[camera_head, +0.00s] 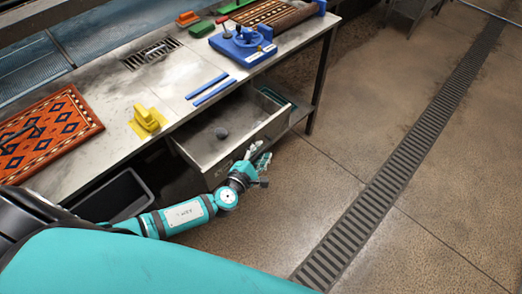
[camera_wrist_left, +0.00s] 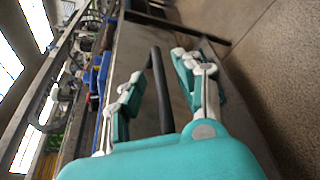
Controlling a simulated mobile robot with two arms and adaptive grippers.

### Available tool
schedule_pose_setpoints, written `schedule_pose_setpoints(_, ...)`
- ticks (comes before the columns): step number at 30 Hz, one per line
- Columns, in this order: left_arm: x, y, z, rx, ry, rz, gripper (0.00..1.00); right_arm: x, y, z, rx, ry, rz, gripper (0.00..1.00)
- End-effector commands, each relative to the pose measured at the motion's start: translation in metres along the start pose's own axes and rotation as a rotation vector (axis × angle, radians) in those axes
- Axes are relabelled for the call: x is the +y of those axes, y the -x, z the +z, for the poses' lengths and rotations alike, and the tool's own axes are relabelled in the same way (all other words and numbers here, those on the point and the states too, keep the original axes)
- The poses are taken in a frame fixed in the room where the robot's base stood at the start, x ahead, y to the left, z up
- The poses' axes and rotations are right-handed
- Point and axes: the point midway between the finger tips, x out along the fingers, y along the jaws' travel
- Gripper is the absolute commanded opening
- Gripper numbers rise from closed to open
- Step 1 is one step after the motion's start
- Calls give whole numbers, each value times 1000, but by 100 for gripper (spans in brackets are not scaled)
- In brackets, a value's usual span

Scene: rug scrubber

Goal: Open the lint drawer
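The lint drawer (camera_head: 279,127) is a grey metal drawer under the workbench, pulled well out in the head view. A small grey lump (camera_head: 221,133) lies inside it. My left gripper (camera_head: 258,162) is at the outer side of the drawer's front panel. In the left wrist view its fingers (camera_wrist_left: 160,90) stand apart, with a dark bar handle (camera_wrist_left: 157,68) between them. A gap shows beside the handle, so the gripper looks open around it. Whether a finger touches the handle is unclear. My right gripper is not in view.
The metal workbench (camera_head: 158,88) carries a patterned rug (camera_head: 45,130), a yellow block-shaped tool (camera_head: 147,119), blue strips (camera_head: 213,90) and a blue device (camera_head: 243,46). A dark bin (camera_head: 113,198) stands below. The floor (camera_head: 430,150) with its drain grate (camera_head: 385,180) is clear on the right.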

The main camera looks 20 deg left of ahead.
Motion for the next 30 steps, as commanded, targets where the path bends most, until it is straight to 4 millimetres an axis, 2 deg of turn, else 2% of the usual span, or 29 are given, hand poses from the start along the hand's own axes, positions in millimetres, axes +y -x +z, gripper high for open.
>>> schedule_pose_setpoints(9,-1,67,-1,0,1,-5,34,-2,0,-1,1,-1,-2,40)
schedule_pose_setpoints(15,-1,99,0,1,1,-4,34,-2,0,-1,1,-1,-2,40)
schedule_pose_setpoints(21,0,111,0,0,0,-2,34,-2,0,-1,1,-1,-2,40)
schedule_pose_setpoints(30,-1,111,0,0,1,-2,34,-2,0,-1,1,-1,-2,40)
